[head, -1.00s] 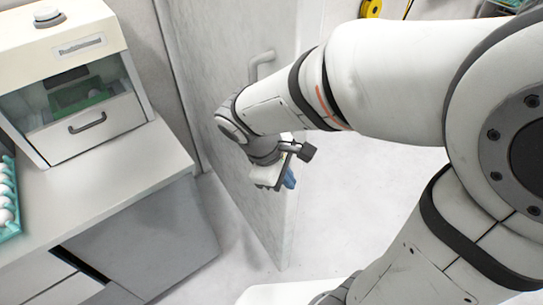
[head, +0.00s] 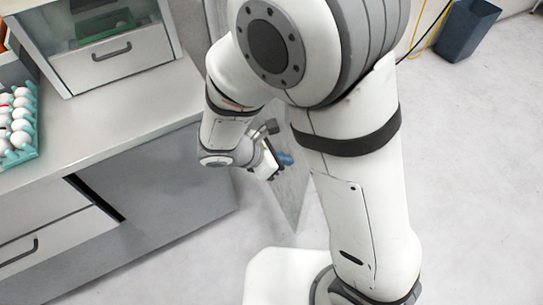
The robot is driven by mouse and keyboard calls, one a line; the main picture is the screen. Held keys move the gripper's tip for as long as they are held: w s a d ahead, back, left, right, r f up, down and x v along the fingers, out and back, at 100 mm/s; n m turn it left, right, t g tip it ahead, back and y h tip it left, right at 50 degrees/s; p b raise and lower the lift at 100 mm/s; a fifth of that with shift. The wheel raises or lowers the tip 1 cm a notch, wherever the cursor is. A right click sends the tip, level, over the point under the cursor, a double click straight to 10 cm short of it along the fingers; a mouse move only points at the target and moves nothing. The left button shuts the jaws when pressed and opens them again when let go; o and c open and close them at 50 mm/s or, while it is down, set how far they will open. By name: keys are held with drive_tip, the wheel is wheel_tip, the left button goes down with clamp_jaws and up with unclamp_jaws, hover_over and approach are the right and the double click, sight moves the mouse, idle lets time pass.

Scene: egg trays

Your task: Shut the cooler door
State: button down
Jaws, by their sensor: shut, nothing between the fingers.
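The cooler door (head: 291,200) is a pale grey upright panel beyond the right end of the counter. Only its lower part shows, and it stands out at an angle toward me, so it looks open. My arm hides its upper part, its handle and the cooler's opening. My gripper (head: 284,160), with blue fingertips, is shut and empty. It points right and overlaps the door panel in the picture. I cannot tell whether it touches the door.
A counter (head: 110,135) with grey fronts fills the left. On it are a teal egg tray (head: 30,152) with white eggs and a cream cabinet (head: 125,65) with a drawer. Open floor lies at right, with a dark blue bin (head: 466,30) at the back.

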drive_tip(key=shift+w+d+f, duration=0.25)
drive_tip(key=shift+w+d, duration=0.2)
drive_tip(key=shift+d, duration=0.35)
drive_tip(key=shift+w+d+f, duration=0.25)
drive_tip(key=shift+w+d, duration=0.2)
drive_tip(key=shift+d, duration=0.4)
drive_tip(key=shift+w+d+f, duration=0.25)
drive_tip(key=shift+w+d, duration=0.2)
drive_tip(key=shift+d, duration=0.35)
drive_tip(key=shift+w, duration=0.1)
